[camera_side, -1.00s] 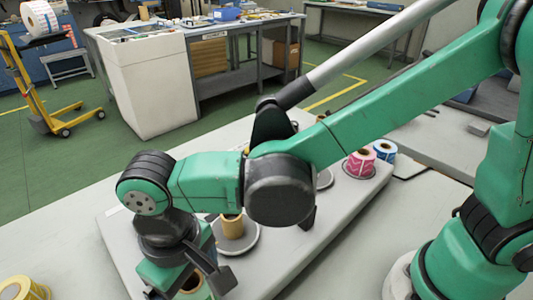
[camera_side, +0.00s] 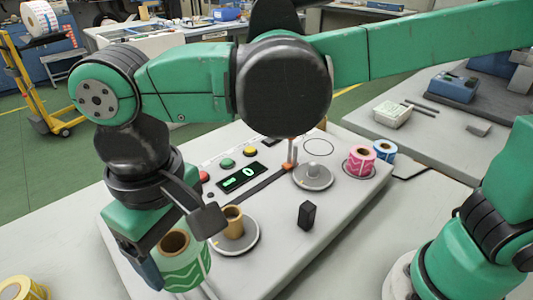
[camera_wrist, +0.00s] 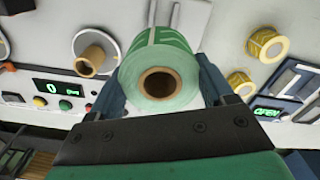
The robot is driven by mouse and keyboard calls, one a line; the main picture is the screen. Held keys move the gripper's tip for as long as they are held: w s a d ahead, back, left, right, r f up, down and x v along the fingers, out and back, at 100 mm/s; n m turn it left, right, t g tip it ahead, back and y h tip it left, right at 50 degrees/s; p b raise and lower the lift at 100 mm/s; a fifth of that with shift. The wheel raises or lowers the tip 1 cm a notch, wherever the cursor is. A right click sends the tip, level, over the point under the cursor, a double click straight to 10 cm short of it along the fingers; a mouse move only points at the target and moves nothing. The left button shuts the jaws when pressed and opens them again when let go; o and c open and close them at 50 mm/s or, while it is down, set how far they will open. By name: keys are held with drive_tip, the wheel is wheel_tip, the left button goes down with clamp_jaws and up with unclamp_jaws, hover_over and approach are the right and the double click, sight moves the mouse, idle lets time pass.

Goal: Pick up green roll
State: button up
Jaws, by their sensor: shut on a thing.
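The green roll (camera_side: 190,272) has a pale wavy pattern and a brown core. It is held upright at the front left edge of the rewinder in the side view. My gripper (camera_side: 172,262) is shut on its sides and points down; one finger is partly hidden. In the wrist view the green roll (camera_wrist: 178,58) sits between both fingers of my gripper (camera_wrist: 160,85), its open core facing the camera. It appears raised, but the exact gap below it is hard to tell.
The rewinder (camera_side: 270,265) carries a brown core (camera_side: 233,222) on a disc, an empty spindle disc (camera_side: 314,176), a display, buttons and a black block (camera_side: 307,215). A pink roll (camera_side: 359,161) and blue roll (camera_side: 385,151) stand right. A yellow roll (camera_side: 22,288) lies lower left.

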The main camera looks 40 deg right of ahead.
wheel_tip(320, 180, up, 12)
idle(0.3)
